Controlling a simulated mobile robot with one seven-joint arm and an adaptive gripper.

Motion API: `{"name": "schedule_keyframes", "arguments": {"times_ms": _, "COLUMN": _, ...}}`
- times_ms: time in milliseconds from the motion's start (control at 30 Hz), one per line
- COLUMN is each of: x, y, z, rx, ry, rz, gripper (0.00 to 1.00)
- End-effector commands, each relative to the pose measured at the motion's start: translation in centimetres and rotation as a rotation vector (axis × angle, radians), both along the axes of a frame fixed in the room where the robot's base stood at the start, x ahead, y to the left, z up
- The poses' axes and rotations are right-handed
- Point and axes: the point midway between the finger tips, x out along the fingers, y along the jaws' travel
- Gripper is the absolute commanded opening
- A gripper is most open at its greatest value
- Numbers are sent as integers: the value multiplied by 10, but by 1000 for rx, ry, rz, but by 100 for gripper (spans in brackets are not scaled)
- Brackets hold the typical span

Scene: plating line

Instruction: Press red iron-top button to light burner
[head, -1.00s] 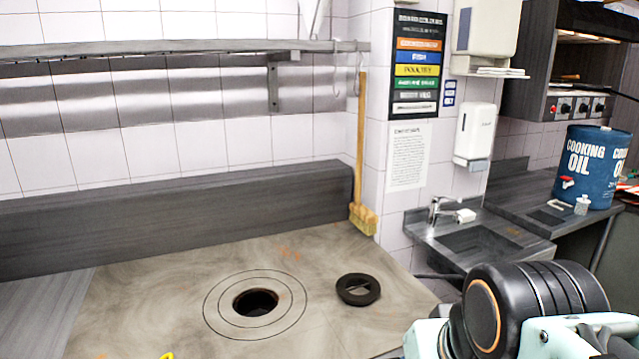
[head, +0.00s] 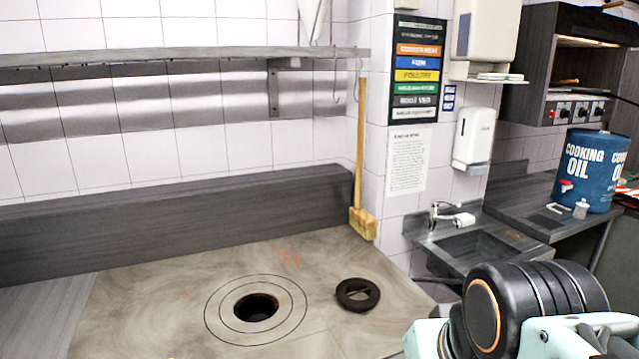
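The iron top (head: 140,310) is a worn grey-brown surface with concentric rings (head: 256,309) around a dark round hole. A black ring-shaped lid (head: 358,294) lies on it, to the right of the hole. I see no flame in the hole. No red button on the iron top's front shows in this view. A part of my own arm, black and pale green, fills the lower right corner. My gripper is not in view.
A broom (head: 361,170) leans against the wall behind the iron top's right end. A sink with a tap (head: 436,214) and a blue cooking oil drum (head: 592,172) stand to the right. A shelf (head: 150,55) runs along the wall above.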

Motion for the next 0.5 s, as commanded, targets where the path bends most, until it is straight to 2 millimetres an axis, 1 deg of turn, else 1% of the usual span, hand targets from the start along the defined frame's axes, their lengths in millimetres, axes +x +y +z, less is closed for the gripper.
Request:
{"name": "schedule_keyframes", "arguments": {"times_ms": 33, "x": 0, "y": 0, "z": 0, "rx": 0, "ry": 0, "rz": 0, "gripper": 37}}
{"name": "schedule_keyframes", "arguments": {"times_ms": 67, "x": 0, "y": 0, "z": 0, "rx": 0, "ry": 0, "rz": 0, "gripper": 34}}
{"name": "schedule_keyframes", "arguments": {"times_ms": 367, "x": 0, "y": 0, "z": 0, "rx": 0, "ry": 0, "rz": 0, "gripper": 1}}
{"name": "schedule_keyframes", "arguments": {"times_ms": 500, "x": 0, "y": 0, "z": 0, "rx": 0, "ry": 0, "rz": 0, "gripper": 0}}
